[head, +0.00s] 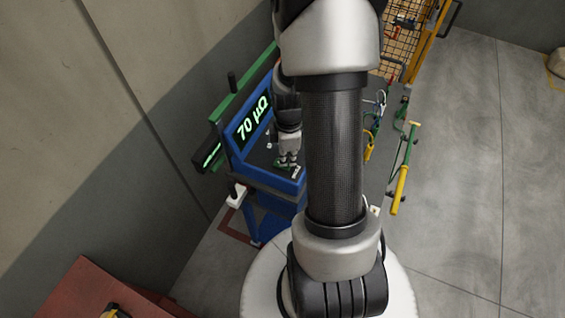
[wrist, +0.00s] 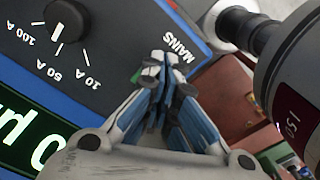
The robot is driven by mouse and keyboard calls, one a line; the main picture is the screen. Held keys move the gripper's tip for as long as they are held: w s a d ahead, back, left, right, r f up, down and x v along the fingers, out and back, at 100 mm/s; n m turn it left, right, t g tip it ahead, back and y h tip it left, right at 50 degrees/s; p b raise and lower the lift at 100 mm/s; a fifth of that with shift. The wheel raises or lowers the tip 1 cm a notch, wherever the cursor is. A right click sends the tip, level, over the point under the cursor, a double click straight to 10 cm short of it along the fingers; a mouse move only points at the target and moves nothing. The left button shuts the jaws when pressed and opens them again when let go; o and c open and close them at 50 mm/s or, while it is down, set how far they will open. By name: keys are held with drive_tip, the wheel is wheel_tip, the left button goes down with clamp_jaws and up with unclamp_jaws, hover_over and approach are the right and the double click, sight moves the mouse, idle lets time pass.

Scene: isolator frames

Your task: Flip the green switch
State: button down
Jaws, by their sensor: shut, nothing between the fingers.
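A blue instrument box (head: 240,150) with a dark top panel and a lit green "70 µΩ" display (head: 252,119) stands left of my arm in the head view. My gripper (head: 286,161) is shut and empty, low over its panel. In the wrist view, the fingertips (wrist: 156,62) are together beside the white "MAINS" label (wrist: 178,47) near the panel's edge. I cannot make out the green switch clearly; my fingers cover the panel by that label. Whether the fingertips touch anything there I cannot tell.
A rotary dial (wrist: 67,20) marked 100 A, 50 A and 10 A sits on the same panel. A green rail (head: 245,80) runs behind the box. A yellow-and-green handled tool (head: 402,175) is at right. Open floor lies further right.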

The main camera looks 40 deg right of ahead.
sight(288, 165)
drive_tip(key=shift+f+b, duration=0.45)
drive_tip(key=shift+f, duration=0.15)
idle(0.3)
drive_tip(key=shift+r+p, duration=2.6)
drive_tip(key=shift+r, duration=0.9)
